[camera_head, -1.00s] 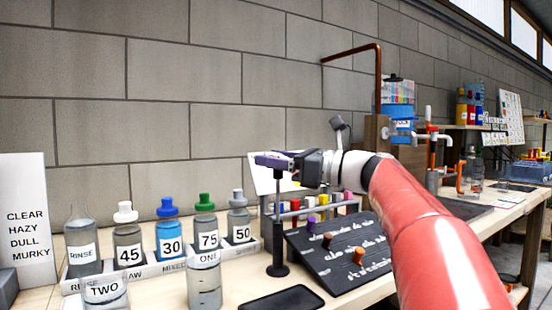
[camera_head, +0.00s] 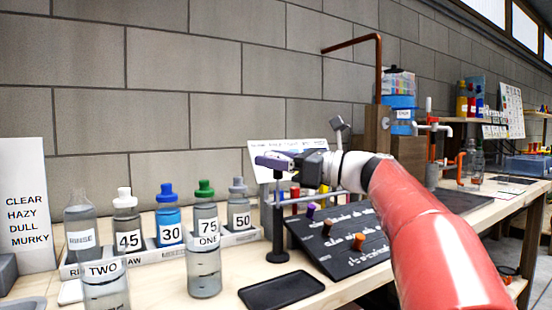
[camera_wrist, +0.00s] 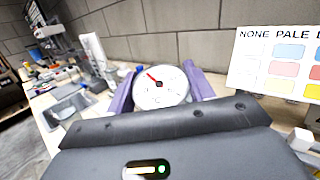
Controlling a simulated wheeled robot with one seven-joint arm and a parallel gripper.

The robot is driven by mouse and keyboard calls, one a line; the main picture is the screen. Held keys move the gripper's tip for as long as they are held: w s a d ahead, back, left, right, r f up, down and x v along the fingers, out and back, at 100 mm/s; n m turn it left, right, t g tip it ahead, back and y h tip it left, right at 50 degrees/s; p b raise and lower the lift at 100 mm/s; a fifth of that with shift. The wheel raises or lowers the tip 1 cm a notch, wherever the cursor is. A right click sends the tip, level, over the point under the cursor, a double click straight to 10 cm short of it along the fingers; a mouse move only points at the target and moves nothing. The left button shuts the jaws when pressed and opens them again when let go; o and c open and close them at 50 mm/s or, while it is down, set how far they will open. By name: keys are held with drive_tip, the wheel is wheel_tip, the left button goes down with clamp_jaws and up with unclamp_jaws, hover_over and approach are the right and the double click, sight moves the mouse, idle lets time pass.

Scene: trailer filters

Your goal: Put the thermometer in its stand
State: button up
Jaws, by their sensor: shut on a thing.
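My gripper (camera_head: 268,161), with purple fingers, is shut on the thermometer. In the wrist view the thermometer's round white dial (camera_wrist: 160,88) with a red pointer sits between the purple fingers (camera_wrist: 163,90). A black stand (camera_head: 278,256) with a round base and upright post stands on the bench directly below the gripper in the head view. The post's top meets the gripper in the picture. The thermometer's stem is hidden or not distinct from the post, so I cannot tell whether it is inside the stand.
Labelled bottles (camera_head: 170,222) stand in a white rack left of the stand. Bottles ONE (camera_head: 205,272) and TWO (camera_head: 106,288) stand in front. A black tray (camera_head: 281,290) lies in front of the stand. A dark sloped board (camera_head: 340,245) with coloured pieces is close on the right.

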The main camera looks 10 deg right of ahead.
sight(277, 179)
drive_tip(key=shift+f+b, duration=0.9)
drive_tip(key=shift+f, duration=0.65)
drive_tip(key=o, duration=1.1)
drive_tip(key=shift+o, duration=0.2)
drive_tip(key=shift+d, duration=0.1)
drive_tip(key=r+v, duration=0.1)
drive_tip(key=v, duration=0.6)
drive_tip(key=shift+s+d+f, duration=0.25)
drive_tip(key=shift+f, duration=0.25)
